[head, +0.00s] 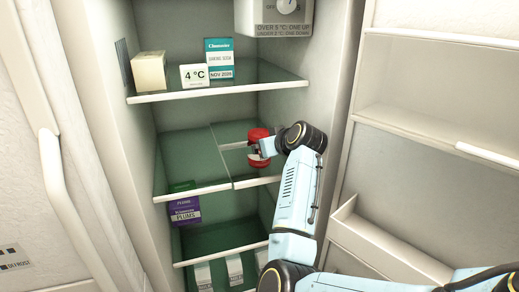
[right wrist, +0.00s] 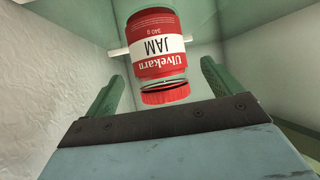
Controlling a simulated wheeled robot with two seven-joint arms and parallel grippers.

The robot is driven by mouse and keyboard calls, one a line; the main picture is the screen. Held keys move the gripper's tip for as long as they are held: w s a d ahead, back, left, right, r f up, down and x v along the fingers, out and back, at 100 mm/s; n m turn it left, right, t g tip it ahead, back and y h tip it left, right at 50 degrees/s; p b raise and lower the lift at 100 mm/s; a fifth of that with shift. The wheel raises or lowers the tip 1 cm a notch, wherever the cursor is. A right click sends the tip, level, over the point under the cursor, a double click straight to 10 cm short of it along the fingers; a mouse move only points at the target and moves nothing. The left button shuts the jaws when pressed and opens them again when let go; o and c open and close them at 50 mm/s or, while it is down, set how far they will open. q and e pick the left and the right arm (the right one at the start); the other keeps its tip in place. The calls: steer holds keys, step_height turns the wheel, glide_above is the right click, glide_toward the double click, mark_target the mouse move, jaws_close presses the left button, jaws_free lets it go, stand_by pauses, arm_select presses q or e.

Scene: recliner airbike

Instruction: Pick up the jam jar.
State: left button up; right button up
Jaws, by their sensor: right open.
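The jam jar (head: 258,133) has a red body and stands on the right part of the fridge's middle glass shelf. My arm partly hides it in the head view. In the right wrist view the jam jar (right wrist: 155,45) appears upside down, with its red and white "Ulvekarn JAM" label and its red lid toward the gripper's palm. My right gripper (right wrist: 163,77) is open, with one green finger on each side of the jar and a visible gap to each. In the head view the right gripper (head: 263,148) is right at the jar. My left gripper is not in view.
A purple plums box (head: 185,210) is below the middle shelf at left. The open door (head: 430,120) with its bins is at right.

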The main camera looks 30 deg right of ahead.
steer(key=shift+p+x, duration=0.5)
steer(key=shift+x, duration=1.75)
steer(key=shift+r, duration=0.1)
steer(key=c, duration=1.4)
steer(key=shift+r, duration=0.1)
